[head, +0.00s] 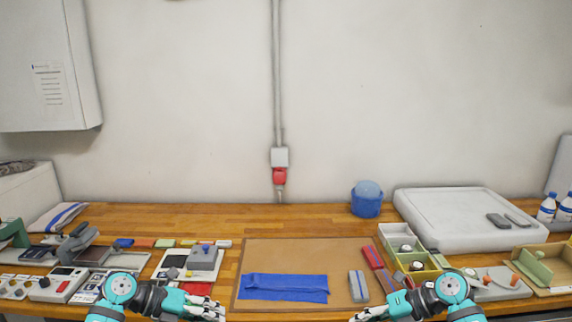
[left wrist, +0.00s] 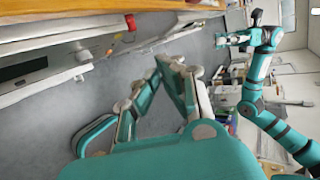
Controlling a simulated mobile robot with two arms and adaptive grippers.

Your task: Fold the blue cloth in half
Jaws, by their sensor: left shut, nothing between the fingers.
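The blue cloth (head: 285,290) lies on the brown mat (head: 320,252), near its front left. It is a long, narrow shape with creases and a raised strip along its far edge; I cannot tell how its layers lie. My left gripper (head: 212,310) is at the table's front edge, left of the cloth and apart from it. It is shut and empty; its fingers also show in the left wrist view, over the grey floor. My right gripper (head: 362,314) is at the front edge, right of the cloth and apart from it. Its fingertips are too small to read.
A grey and blue block (head: 358,287) and a red strip (head: 373,257) lie right of the cloth. Divided bins (head: 412,262) stand farther right. Devices and a white tray (head: 160,272) crowd the left. The mat's far part is clear.

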